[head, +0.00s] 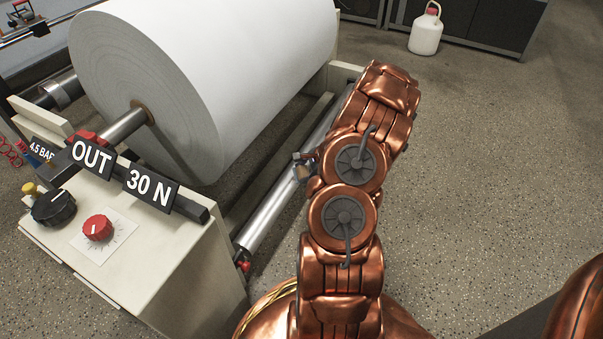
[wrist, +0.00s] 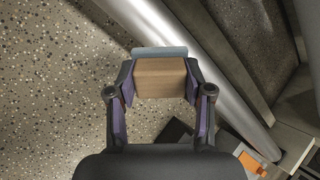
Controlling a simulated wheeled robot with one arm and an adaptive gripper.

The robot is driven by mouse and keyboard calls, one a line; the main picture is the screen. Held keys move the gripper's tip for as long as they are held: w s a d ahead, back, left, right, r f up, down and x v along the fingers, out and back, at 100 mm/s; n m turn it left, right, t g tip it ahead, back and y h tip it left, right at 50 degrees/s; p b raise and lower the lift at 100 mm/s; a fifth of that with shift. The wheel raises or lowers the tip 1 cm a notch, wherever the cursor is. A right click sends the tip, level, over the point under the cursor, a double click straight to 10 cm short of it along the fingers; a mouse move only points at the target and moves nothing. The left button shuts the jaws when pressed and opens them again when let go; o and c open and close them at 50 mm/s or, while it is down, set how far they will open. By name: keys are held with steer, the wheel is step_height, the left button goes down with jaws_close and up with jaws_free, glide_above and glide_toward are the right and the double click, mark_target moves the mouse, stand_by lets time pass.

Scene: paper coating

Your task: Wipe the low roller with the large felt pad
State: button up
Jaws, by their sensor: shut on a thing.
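The low roller (head: 280,205) is a long shiny metal cylinder under the big white paper roll in the head view. It runs diagonally through the wrist view (wrist: 205,65). My gripper (wrist: 159,80) is shut on the felt pad, a tan wood-like block with a pale blue-grey face (wrist: 160,52) at its far side. In the wrist view the pad's right end overlaps the roller's edge; I cannot tell whether it touches. In the head view my gripper (head: 304,164) is small beside the roller, mostly hidden by my arm, and the pad is hard to make out there.
The large paper roll (head: 235,70) sits above the roller on its shaft. A pale machine cabinet (head: 150,255) with knobs and signs stands at the left. A white jug (head: 425,32) stands far back. The speckled floor (head: 480,170) at the right is clear.

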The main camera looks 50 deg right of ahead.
mark_target(289, 185)
steer(key=shift+s+d+f+m, duration=0.2)
steer(key=shift+f+m, duration=0.1)
steer(key=shift+f, duration=0.4)
steer(key=b+x, duration=0.4)
steer(key=shift+w+f, duration=0.15)
steer(key=shift+f, duration=0.1)
steer(key=shift+w+a+f+b, duration=0.15)
steer(key=shift+w+f+b, duration=0.25)
steer(key=shift+b, duration=0.1)
steer(key=shift+b+x, duration=0.3)
steer(key=shift+x, duration=0.8)
steer(key=shift+r, duration=0.1)
steer(key=d+p, duration=0.2)
steer(key=shift+w+d+r+p, duration=0.15)
steer(key=shift+w+d+p, duration=0.1)
steer(key=shift+w+p, duration=0.05)
steer(key=shift+w+d+f+p, duration=0.1)
steer(key=shift+w+d+p, duration=0.15)
steer(key=shift+d+p, duration=0.3)
steer(key=shift+w+d+f+p, duration=0.1)
steer(key=shift+w+d+p, duration=0.2)
steer(key=shift+d, duration=0.5)
steer(key=shift+w+d+f+p, duration=0.1)
steer(key=shift+w+d+p, duration=0.05)
steer(key=shift+d+p, duration=0.4)
